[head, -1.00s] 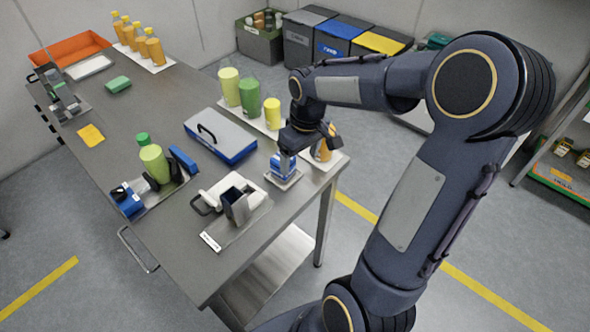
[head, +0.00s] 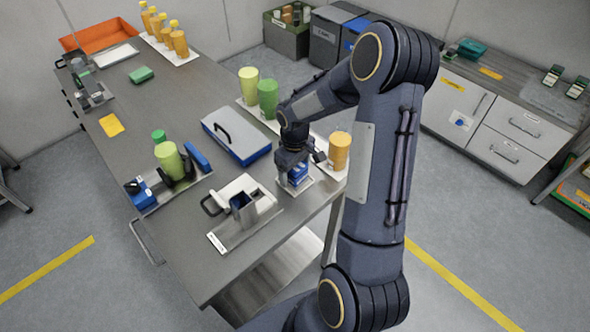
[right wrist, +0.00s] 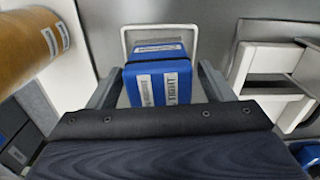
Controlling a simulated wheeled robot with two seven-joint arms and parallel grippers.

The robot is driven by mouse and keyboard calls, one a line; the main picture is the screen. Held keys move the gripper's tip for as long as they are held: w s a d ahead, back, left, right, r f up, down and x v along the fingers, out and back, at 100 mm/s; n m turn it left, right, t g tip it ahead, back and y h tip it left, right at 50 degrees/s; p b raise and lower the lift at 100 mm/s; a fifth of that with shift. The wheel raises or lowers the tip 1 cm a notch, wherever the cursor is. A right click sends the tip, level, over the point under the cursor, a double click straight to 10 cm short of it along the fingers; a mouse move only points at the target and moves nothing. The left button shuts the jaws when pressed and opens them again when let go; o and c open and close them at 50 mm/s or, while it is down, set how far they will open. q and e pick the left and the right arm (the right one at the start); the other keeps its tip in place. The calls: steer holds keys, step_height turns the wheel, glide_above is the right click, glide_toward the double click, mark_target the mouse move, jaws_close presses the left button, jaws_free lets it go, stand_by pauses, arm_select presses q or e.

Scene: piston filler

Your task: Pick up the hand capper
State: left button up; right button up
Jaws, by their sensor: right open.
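The hand capper, which I take to be the blue block with white labels (head: 298,174), stands in a small white holder (head: 283,189) near the table's right edge. In the right wrist view the capper (right wrist: 158,78) is upright in the middle, with a label reading "TIGHT"; the white holder's rim (right wrist: 125,40) shows behind it. My right gripper (head: 296,164) is just over the capper. Its open fingers (right wrist: 158,88) are on the capper's left and right sides, with a gap visible on at least the right. The capper's lower part is hidden. My left gripper is not in view.
An orange bottle (head: 340,150) stands close beside the capper. A grey-and-blue case (head: 236,137) lies behind to the left. A white device with a dark square funnel (head: 243,207) is at the front left. Green bottles (head: 267,98) stand further back. Bare table lies left of the case.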

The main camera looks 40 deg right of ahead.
steer(key=shift+c, duration=0.3)
steer(key=c, duration=1.2)
steer(key=shift+r, duration=0.1)
